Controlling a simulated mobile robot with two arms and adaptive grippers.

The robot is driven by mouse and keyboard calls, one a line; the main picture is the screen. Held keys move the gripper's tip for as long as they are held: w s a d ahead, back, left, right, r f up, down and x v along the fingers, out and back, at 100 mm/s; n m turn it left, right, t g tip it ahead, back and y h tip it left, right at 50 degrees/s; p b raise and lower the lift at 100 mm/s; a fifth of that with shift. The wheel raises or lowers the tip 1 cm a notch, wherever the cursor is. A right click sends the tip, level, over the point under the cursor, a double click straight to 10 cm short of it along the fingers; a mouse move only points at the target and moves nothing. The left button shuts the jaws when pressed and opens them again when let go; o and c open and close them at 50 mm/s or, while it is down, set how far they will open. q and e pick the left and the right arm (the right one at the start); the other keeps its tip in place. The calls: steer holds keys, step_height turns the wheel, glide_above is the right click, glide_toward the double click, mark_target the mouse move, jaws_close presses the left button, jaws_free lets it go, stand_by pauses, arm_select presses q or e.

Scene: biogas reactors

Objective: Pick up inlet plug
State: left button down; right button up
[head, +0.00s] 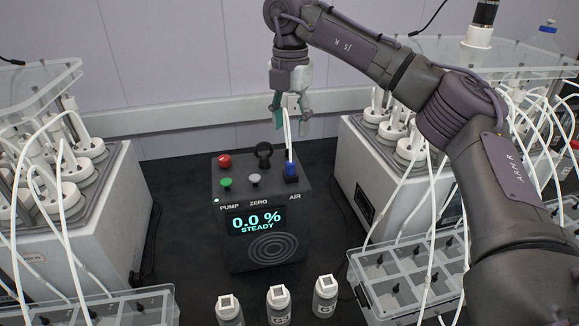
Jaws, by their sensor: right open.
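A blue plug (291,169) with a white tube rising from it sits at the AIR port of the dark analyser box (262,215), at the right of its top panel. I take it to be the inlet plug. My right gripper (290,120) hangs pointing down above and behind the plug, its fingers apart. The white tube runs up between or just past the fingers; I cannot tell which. My left gripper is not in view.
The box also carries a red knob (224,160), a green button (226,182) and a black ring-shaped part (264,152). Its display reads 0.0 % STEADY. White reactor units with tubes flank it. Bottles (278,304) stand in front, and a clear-lidded tray (400,280) lies at right.

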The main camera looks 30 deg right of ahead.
glide_above(291, 162)
step_height(291, 162, down, 4)
steer(key=shift+w+f+p, duration=0.1)
steer(key=shift+w+p, duration=0.05)
steer(key=shift+p, duration=0.25)
steer(key=shift+f, duration=0.25)
step_height(291, 162, down, 4)
steer(key=p, duration=0.2)
steer(key=shift+r+p, duration=0.15)
steer(key=shift+p, duration=0.15)
steer(key=shift+f, duration=0.5)
jaws_close()
